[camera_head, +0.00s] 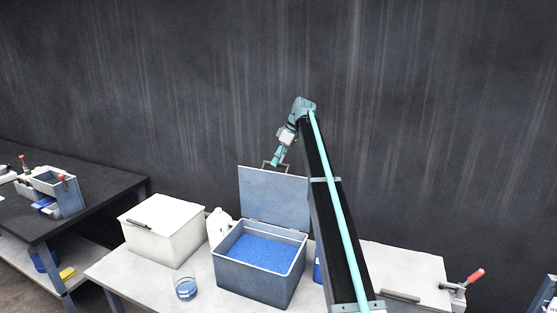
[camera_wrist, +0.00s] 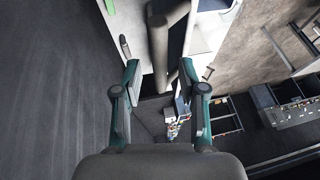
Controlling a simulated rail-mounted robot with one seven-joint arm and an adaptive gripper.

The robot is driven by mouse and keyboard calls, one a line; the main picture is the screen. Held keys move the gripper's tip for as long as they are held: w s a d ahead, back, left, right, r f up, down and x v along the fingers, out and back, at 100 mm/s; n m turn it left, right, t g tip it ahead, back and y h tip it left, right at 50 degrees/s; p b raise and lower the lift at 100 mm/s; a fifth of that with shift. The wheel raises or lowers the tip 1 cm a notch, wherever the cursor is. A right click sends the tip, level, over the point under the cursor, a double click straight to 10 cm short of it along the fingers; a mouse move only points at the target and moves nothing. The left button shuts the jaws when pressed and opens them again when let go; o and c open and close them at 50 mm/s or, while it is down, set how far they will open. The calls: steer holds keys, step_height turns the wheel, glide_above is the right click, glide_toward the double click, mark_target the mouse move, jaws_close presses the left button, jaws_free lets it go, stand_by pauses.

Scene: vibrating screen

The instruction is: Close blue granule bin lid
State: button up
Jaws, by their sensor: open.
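The blue granule bin (camera_head: 253,282) is a grey-blue box on the white table, filled with blue granules (camera_head: 262,250). Its lid (camera_head: 273,198) stands open, upright at the bin's rear edge, in the head view. My gripper (camera_head: 275,164) is just at the lid's top edge, seemingly above or behind it; whether it touches the lid I cannot tell. In the wrist view my gripper (camera_wrist: 160,66) shows two teal fingers spread apart with nothing between them. I cannot make out the lid for certain in the wrist view.
A closed white box (camera_head: 165,235) and a white bottle (camera_head: 219,226) stand left of the bin. A glass beaker (camera_head: 185,288) with blue contents stands in front. A blue object (camera_head: 317,266) is partly hidden by my arm. A dark wall (camera_head: 150,90) rises behind.

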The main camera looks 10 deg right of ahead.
jaws_close()
stand_by(0.3)
